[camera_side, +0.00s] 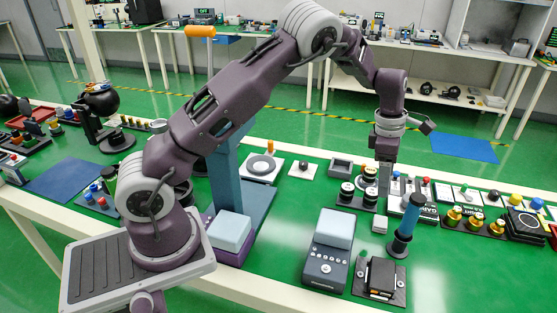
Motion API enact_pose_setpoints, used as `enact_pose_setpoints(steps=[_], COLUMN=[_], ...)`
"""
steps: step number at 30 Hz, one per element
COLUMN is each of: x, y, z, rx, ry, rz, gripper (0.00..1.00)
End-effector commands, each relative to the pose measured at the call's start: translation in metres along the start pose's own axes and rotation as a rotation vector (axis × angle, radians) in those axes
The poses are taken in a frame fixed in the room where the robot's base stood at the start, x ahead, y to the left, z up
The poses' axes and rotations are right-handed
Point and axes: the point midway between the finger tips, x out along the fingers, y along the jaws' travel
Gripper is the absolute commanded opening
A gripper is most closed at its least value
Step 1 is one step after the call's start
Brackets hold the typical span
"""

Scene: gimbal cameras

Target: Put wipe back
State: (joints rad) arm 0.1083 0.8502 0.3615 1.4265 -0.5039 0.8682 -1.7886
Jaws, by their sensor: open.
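My gripper (385,186) points down over the green table, at the right of centre. Its fingers are small and partly merge with the small parts behind them; I see nothing clearly held between them. No thing is plainly marked as the wipe. A pale blue block (231,230) sits on a purple base (236,254) left of centre, well away from my gripper. Another pale block (334,226) sits at the back of a dark grey device with buttons (326,264), in front and to the left of my gripper. I cannot tell which, if either, is the wipe.
A blue-handled upright tool (407,222) stands close in front of my gripper. A black holder (380,276) lies near the front edge. Dark round knobs (347,191) stand just left of my gripper, with several yellow-topped parts (455,215) to the right.

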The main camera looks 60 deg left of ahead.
Motion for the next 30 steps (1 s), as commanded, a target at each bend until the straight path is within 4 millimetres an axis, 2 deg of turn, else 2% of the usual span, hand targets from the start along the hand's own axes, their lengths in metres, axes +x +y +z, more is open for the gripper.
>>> enact_pose_setpoints(steps=[1,2,3,5,6,8,9,11,12,15,18,22,30], x=[-0.034,-0.057,-0.087,-0.131,-0.158,-0.192,-0.211,-0.230,-0.237,-0.239,-0.231,-0.224,-0.223], y=[-0.009,-0.018,-0.034,-0.063,-0.085,-0.122,-0.148,-0.188,-0.213,-0.260,-0.287,-0.299,-0.300], z=[0.001,-0.001,-0.005,-0.016,-0.025,-0.042,-0.057,-0.082,-0.099,-0.137,-0.164,-0.178,-0.178], rx=[0.095,0.180,0.310,0.525,0.678,0.924,1.095,1.354,1.519,1.867,2.094,2.218,2.228], ry=[-0.030,-0.047,-0.067,-0.089,-0.099,-0.098,-0.085,-0.045,-0.005,0.123,0.240,0.316,0.319], rz=[0.015,0.025,0.041,0.074,0.101,0.153,0.191,0.250,0.287,0.353,0.380,0.384,0.382], gripper=[0.66,0.66,0.66,0.66,0.66,0.66,0.66,0.66,0.66,0.66,0.66,0.66,0.66])
